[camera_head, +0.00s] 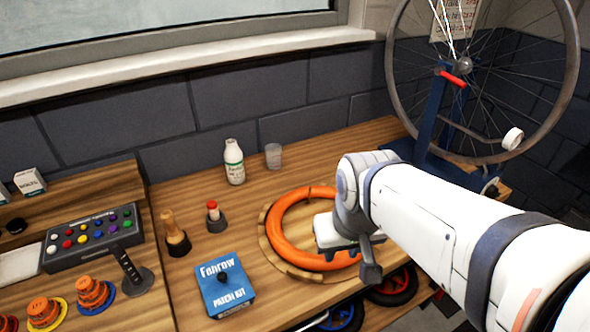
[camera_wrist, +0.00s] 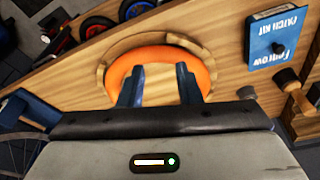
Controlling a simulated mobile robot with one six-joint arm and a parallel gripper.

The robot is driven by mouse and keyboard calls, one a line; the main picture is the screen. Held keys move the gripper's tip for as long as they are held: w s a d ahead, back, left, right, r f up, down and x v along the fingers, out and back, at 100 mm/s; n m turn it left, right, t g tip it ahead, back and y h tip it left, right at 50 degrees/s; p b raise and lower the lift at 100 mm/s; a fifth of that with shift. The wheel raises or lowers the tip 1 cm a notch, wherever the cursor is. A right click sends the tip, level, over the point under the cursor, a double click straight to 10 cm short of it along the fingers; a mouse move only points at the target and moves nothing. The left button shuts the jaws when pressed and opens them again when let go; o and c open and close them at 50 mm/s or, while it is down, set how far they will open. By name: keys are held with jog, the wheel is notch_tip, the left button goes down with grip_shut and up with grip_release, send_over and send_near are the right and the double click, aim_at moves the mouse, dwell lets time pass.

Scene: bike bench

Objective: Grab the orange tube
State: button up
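The orange tube (camera_head: 285,222) is a thick ring lying flat in a round wooden holder (camera_head: 268,250) on the bench. In the wrist view the tube (camera_wrist: 160,54) arcs beyond my fingers, with the holder's raised rim (camera_wrist: 100,62) around it. In the head view my wrist covers the right part of the tube, and the fingertips are hard to make out. I cannot tell how high they are above the ring.
A blue patch kit box (camera_head: 225,288), a red-capped small bottle (camera_head: 215,216) and a wooden-handled tool (camera_head: 174,234) stand left of the ring. A white bottle (camera_head: 234,162) and a clear cup (camera_head: 273,156) stand behind. A wheel stand (camera_head: 435,135) is at the right. Wheels (camera_head: 393,287) sit below the front edge.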

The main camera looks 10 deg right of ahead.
jog(key=w+a+f+m+t+y+b, duration=0.1)
jog(key=w+a+m+t+b, duration=0.15)
jog(key=w+b, duration=0.2)
jog(key=w+a+f+m+t+y+b, duration=0.1)
jog(key=w+a+f+m+t+b, duration=0.1)
jog(key=w+m+b, duration=0.3)
jog(key=m+t+h+b, duration=0.95)
jog(key=m+b, duration=0.55)
jog(key=m, duration=1.9)
send_over(310, 188)
jog(key=v, duration=0.6)
jog(key=shift+g+h, duration=0.4)
jog(key=shift+h, duration=0.05)
jog(key=f+b, duration=0.1)
jog(key=f, duration=0.3)
jog(key=f+b, duration=0.1)
jog(key=f, duration=0.3)
jog(key=shift+w, duration=0.25)
jog(key=x, duration=0.7)
jog(key=shift+w+d+r, duration=0.1)
jog(key=shift+w, duration=0.15)
